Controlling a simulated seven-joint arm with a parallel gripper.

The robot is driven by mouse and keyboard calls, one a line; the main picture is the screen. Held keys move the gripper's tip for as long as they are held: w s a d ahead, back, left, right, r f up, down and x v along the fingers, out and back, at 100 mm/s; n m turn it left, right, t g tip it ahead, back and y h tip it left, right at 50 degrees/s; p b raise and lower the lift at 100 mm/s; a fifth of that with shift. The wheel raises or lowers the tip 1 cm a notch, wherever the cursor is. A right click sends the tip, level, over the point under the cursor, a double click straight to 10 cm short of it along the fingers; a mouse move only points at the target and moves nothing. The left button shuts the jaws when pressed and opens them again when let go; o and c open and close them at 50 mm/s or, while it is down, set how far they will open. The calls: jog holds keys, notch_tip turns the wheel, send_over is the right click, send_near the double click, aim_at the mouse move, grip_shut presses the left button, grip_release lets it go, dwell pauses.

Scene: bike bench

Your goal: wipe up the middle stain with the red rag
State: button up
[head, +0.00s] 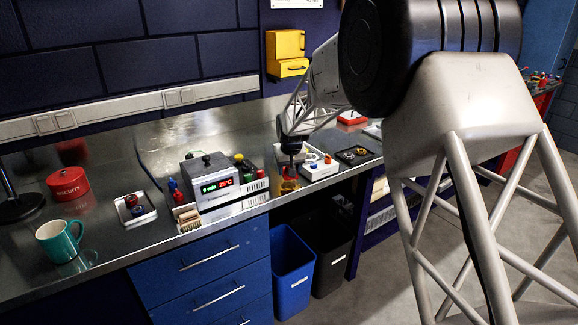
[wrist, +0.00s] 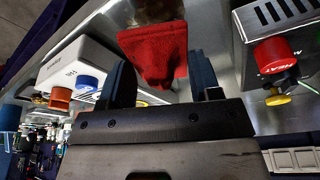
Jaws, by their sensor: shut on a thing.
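My gripper (wrist: 161,78) is shut on the red rag (wrist: 155,50), which spreads out beyond the fingers in the wrist view. A dark brown patch (wrist: 157,9), which looks like a stain, shows on the metal bench top just past the rag at the top edge. In the head view my gripper (head: 290,166) is low over the bench, with a bit of the red rag (head: 289,185) under it. The rag seems at or very near the bench surface; I cannot tell if it touches. Other stains cannot be made out clearly.
A white unit with blue and orange knobs (wrist: 68,82) is close on the left in the wrist view. A grey unit with a red HEAT knob (wrist: 274,56) is on the right. The metal bench (head: 130,250) also holds a teal mug (head: 57,240) and red tin (head: 68,184).

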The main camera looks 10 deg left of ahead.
aim_at(292, 184)
jog(key=shift+f, duration=1.65)
jog(key=shift+f, duration=0.6)
dwell(1.1)
jog(key=shift+s+a, duration=0.1)
jog(key=shift+s+a, duration=0.35)
dwell(0.6)
jog(key=shift+w+d, duration=0.95)
dwell(0.3)
jog(key=shift+s+a, duration=0.1)
jog(key=shift+s, duration=0.05)
